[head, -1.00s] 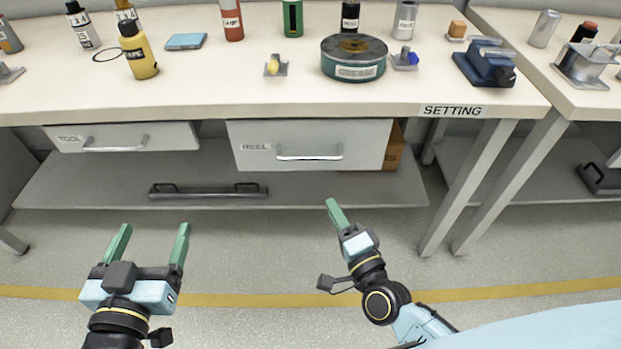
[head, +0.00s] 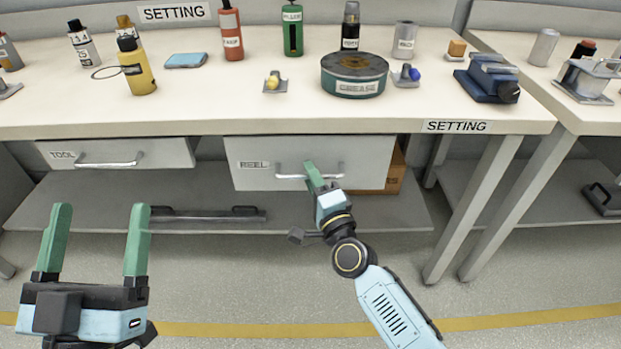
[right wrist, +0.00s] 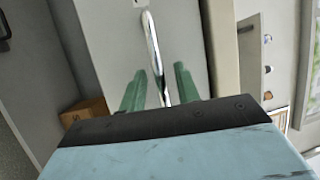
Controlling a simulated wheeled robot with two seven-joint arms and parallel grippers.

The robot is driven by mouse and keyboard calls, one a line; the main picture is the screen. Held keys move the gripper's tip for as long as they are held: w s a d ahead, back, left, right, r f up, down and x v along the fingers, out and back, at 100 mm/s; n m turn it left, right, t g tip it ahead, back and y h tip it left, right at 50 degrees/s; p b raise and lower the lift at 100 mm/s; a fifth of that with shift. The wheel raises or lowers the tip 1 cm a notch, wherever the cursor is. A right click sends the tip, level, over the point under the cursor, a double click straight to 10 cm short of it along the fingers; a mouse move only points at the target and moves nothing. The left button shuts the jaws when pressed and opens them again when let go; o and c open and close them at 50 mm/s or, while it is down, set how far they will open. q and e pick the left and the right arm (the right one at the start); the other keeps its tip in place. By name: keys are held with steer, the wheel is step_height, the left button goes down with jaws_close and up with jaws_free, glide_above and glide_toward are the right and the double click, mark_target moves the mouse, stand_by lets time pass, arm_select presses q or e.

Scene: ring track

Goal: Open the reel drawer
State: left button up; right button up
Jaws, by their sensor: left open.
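The reel drawer (head: 262,153) is a light grey front labelled REEL, under the bench top in the head view. I see no visible gap showing it pulled out. Its silver bar handle (head: 288,176) also shows in the right wrist view (right wrist: 154,50). My left gripper (head: 101,210) is open and empty, low at the left.
The tool drawer (head: 117,153) is left of the reel drawer. A cardboard box (head: 388,178) stands behind its right side. A dark bar with handles (head: 205,215) lies on the lower shelf (head: 380,212). A bench leg (head: 470,205) stands at right. Bottles and a grease tin (head: 353,86) stand on top.

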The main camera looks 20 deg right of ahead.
arm_select(q)
steer(key=shift+s+r, duration=0.1)
arm_select(e)
steer(key=shift+w+r, duration=0.1)
steer(key=shift+w, duration=0.35)
steer(key=shift+c, duration=0.3)
jaws_close()
steer(key=shift+s, duration=0.1)
